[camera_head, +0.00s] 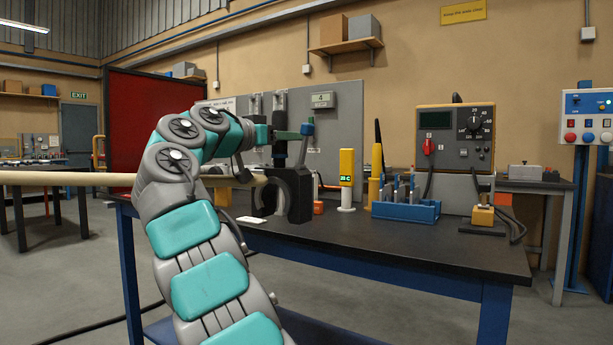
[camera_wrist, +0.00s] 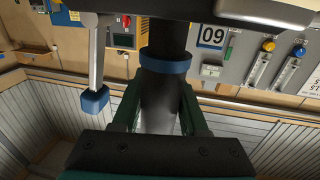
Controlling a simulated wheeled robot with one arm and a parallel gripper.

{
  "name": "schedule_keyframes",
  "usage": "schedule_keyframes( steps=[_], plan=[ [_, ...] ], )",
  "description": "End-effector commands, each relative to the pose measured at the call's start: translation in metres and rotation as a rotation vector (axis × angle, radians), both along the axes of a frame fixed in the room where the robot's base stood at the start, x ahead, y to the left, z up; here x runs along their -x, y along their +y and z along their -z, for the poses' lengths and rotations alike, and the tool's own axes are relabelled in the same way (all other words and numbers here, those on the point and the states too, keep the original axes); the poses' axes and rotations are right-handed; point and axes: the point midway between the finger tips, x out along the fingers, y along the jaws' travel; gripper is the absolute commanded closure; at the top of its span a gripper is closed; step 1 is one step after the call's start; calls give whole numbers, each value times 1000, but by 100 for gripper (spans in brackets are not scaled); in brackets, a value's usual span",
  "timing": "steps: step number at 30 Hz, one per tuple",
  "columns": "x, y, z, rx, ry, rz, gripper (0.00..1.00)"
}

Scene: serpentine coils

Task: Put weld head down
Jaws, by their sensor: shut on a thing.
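The weld head (camera_head: 299,196) is a black C-shaped clamp in the head view, upright over the left part of the dark workbench. Its lower end is close to the bench top; I cannot tell whether it touches. My gripper (camera_head: 293,135) is above it, shut on its dark upright handle. In the wrist view my gripper (camera_wrist: 157,118) has its green fingers on both sides of the dark handle (camera_wrist: 162,95), below a blue collar. A long pale tube (camera_head: 70,179) runs in from the left and ends beside the weld head; my arm hides part of it.
The workbench (camera_head: 400,243) also carries a yellow gauge post (camera_head: 346,180), a blue tray (camera_head: 405,210) of grey parts and a grey control box (camera_head: 456,140) with dials. A small white card (camera_head: 250,219) lies near the weld head. The front right bench top is clear.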

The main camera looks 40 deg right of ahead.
Motion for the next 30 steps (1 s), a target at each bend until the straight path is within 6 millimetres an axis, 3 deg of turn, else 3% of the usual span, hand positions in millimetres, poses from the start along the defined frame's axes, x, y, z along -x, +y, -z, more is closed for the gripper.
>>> schedule_keyframes(
  steps=[19, 24, 30],
  plan=[
    [-20, -121, 9, 0, 0, 2, 100],
    [-24, -138, 10, 5, -1, -1, 100],
    [-24, -142, 13, 5, 0, 0, 100]
  ],
)
